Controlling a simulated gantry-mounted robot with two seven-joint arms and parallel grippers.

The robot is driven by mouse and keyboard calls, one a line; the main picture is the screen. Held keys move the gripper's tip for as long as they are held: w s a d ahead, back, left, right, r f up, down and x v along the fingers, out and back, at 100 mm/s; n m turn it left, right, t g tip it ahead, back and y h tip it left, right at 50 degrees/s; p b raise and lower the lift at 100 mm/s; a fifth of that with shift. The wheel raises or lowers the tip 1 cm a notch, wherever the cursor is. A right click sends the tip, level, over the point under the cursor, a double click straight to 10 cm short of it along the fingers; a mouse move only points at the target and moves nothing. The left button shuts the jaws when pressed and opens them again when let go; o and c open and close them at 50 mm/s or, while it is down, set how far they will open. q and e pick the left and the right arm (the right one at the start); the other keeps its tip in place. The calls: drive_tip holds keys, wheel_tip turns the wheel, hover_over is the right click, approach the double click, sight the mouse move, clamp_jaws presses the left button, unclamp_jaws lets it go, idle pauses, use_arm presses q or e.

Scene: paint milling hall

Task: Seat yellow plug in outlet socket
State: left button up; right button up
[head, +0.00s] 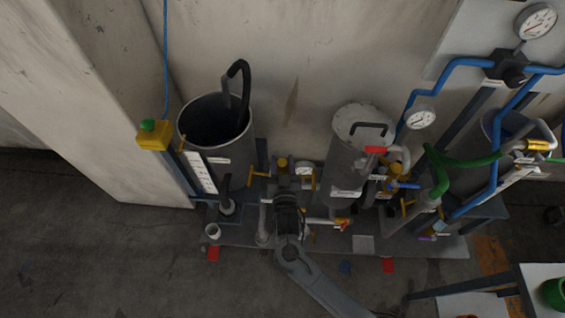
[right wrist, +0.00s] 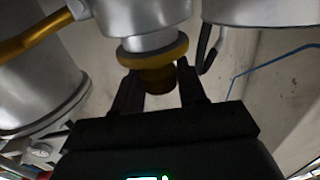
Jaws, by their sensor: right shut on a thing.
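In the right wrist view, the yellow plug (right wrist: 157,80) is between the two fingers of my right gripper (right wrist: 158,88), which is shut on it. Its lower part looks dark brown-yellow in shadow. A wider yellow ring (right wrist: 152,56) sits directly above it, against the end of a silver outlet fitting (right wrist: 148,41). The plug lines up with the fitting; how deep it sits inside cannot be told. In the head view, my right gripper (head: 287,198) is among the pipework between the two tanks, and the plug is hidden there. My left gripper is not in view.
An open grey tank (head: 228,165) stands to the left and a lidded tank (head: 349,165) to the right. Gauges, blue pipes and a green hose (head: 440,170) crowd the right side. A white cup (head: 213,231) stands near the platform's front-left. The floor in front is mostly open.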

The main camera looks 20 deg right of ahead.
drive_tip(key=shift+f, duration=0.25)
drive_tip(key=o, duration=1.1)
drive_tip(key=shift+o, duration=0.6)
drive_tip(key=shift+s+a, duration=0.15)
drive_tip(key=shift+s, duration=0.3)
drive_tip(key=p+v, duration=0.3)
drive_tip(key=v, duration=0.7)
